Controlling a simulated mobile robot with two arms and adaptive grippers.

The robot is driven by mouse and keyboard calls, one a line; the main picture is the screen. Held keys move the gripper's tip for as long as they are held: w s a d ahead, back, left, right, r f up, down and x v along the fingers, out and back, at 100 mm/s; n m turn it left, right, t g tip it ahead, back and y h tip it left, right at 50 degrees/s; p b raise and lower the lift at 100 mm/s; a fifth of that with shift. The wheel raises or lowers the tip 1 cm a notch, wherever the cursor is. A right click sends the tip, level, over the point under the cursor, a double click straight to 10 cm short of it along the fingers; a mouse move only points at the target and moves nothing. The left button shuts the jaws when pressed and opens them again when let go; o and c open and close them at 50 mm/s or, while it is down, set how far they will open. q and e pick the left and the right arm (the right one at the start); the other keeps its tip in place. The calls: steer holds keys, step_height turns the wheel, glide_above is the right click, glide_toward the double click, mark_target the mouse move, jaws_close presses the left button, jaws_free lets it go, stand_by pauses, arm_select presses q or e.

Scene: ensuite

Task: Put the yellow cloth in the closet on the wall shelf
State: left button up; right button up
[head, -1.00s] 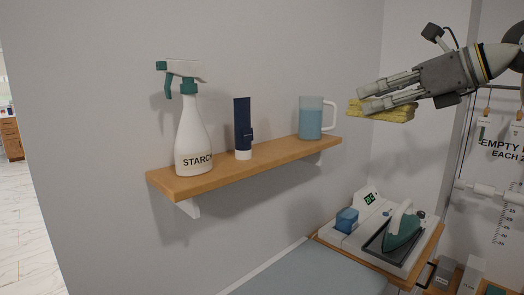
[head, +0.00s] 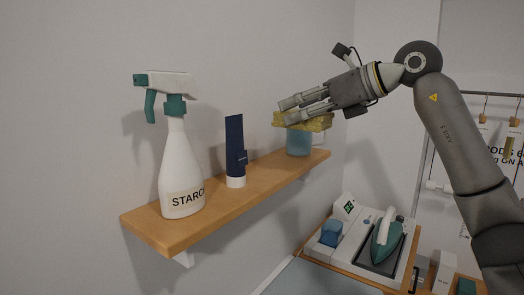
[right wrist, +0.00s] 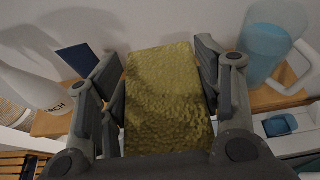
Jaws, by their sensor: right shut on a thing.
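The yellow cloth (head: 304,121) is a folded block held in my right gripper (head: 296,108), which is shut on it. In the head view it covers the top of the blue jug at the shelf's right end; I cannot tell there how far above it is. The right wrist view shows the cloth (right wrist: 168,98) between both fingers, with the shelf below. The wooden wall shelf (head: 152,232) carries a starch spray bottle (head: 182,165), a dark blue tube (head: 235,150) and the blue jug (head: 299,142). My left gripper is not in view.
In the right wrist view the jug (right wrist: 268,48) stands to the right of the gripper and the blue tube (right wrist: 76,58) to its left. Bare shelf lies between tube and jug. Below right, an iron (head: 386,238) sits on a stand (head: 404,268) beside an ironing board (head: 315,281).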

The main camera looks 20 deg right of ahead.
mark_target(267, 168)
steer(key=p+x, duration=0.1)
steer(key=x, duration=0.3)
steer(key=shift+w+a+f, duration=0.15)
steer(key=shift+w+f, duration=0.1)
steer(key=shift+f, duration=0.05)
steer(key=w+f, duration=0.1)
steer(key=w+a+f+p, duration=0.1)
steer(key=w+a+f, duration=0.1)
steer(key=f, duration=0.1)
steer(key=shift+w+a+f+p, duration=0.2)
steer(key=shift+f+p, duration=0.1)
steer(key=shift+f, duration=0.1)
steer(key=f, duration=0.1)
steer(key=f+p, duration=0.1)
steer(key=f, duration=0.1)
steer(key=shift+w+a+p, duration=0.2)
steer(key=shift+p, duration=0.1)
steer(key=shift+d+f, duration=0.1)
steer(key=shift+f, duration=0.25)
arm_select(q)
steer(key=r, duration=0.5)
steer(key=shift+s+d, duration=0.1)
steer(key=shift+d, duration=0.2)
arm_select(e)
steer(key=shift+s, duration=0.1)
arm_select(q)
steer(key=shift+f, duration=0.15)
